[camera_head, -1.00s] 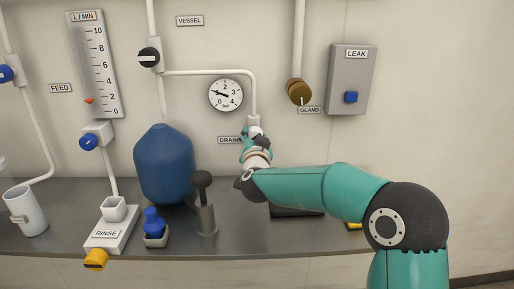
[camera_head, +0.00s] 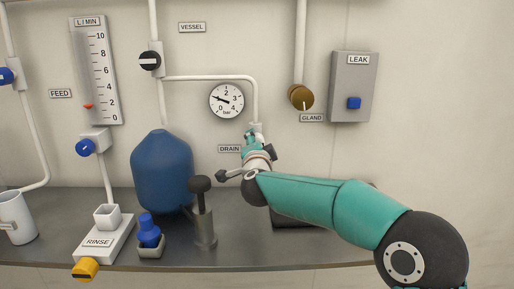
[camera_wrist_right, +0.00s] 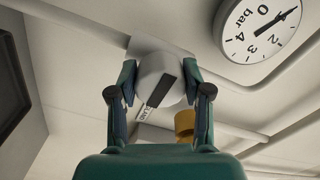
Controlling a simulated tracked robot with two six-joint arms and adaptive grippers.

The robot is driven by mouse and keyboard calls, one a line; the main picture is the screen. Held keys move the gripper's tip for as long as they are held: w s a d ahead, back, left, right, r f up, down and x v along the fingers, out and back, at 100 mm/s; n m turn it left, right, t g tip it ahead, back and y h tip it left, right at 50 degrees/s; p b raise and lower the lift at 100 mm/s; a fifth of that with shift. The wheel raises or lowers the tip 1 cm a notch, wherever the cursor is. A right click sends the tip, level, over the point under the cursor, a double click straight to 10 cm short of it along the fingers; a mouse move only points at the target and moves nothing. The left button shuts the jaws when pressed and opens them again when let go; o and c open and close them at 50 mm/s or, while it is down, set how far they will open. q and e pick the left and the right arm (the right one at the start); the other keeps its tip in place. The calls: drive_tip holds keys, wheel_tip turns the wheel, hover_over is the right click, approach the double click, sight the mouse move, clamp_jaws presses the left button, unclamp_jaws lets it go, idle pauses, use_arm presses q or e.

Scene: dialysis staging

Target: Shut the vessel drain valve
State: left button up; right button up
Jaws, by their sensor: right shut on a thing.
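The drain valve is under the white pipe below the gauge, right of the DRAIN label (camera_head: 230,149). My right gripper (camera_head: 254,138) is at it in the head view and hides most of it. In the right wrist view, a pale round valve knob (camera_wrist_right: 150,72) with a dark bar across its face sits between the two fingers of my right gripper (camera_wrist_right: 160,80). The fingers are closed on its sides. The bar is tilted slightly off the finger direction. My left gripper is not in view.
The pressure gauge (camera_head: 226,100) is just above left of the valve. The brown gland knob (camera_head: 300,97) and grey LEAK box (camera_head: 353,80) are to the right. The blue vessel (camera_head: 162,172) and a dark-topped post (camera_head: 202,212) stand left of my arm.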

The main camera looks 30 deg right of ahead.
drive_tip(key=shift+s+d+f, duration=0.1)
drive_tip(key=shift+d+f, duration=0.1)
drive_tip(key=shift+f, duration=0.05)
drive_tip(key=o, duration=1.2)
drive_tip(key=shift+d, duration=0.1)
drive_tip(key=shift+c, duration=0.2)
drive_tip(key=shift+s+r, duration=0.15)
drive_tip(key=shift+r, duration=0.05)
drive_tip(key=shift+s+a, duration=0.3)
drive_tip(key=shift+a, duration=0.1)
drive_tip(key=v, duration=1.1)
drive_tip(key=shift+s+a+f, duration=0.1)
